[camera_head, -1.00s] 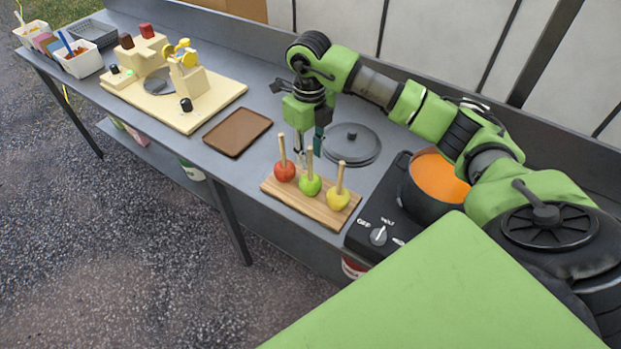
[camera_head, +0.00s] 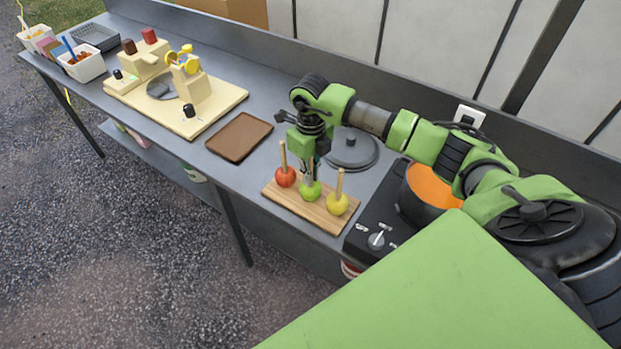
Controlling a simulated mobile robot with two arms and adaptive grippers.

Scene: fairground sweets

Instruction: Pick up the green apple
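The green apple (camera_head: 311,192) sits upright on the wooden board (camera_head: 330,222), between the red apple (camera_head: 286,177) and the yellow apple (camera_head: 338,204). Each apple has a wooden stick pointing up. My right gripper (camera_head: 309,170) points down directly over the green apple, its fingers at the stick and hiding most of it. Whether the fingers are closed on the stick is too small to tell. My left gripper is not in view.
A brown tray (camera_head: 239,138) lies left of the board. A round grey lid (camera_head: 352,150) lies behind it. A pot of orange liquid (camera_head: 432,186) stands on a black hob (camera_head: 372,238) at the right. A cream machine (camera_head: 178,100) stands further left.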

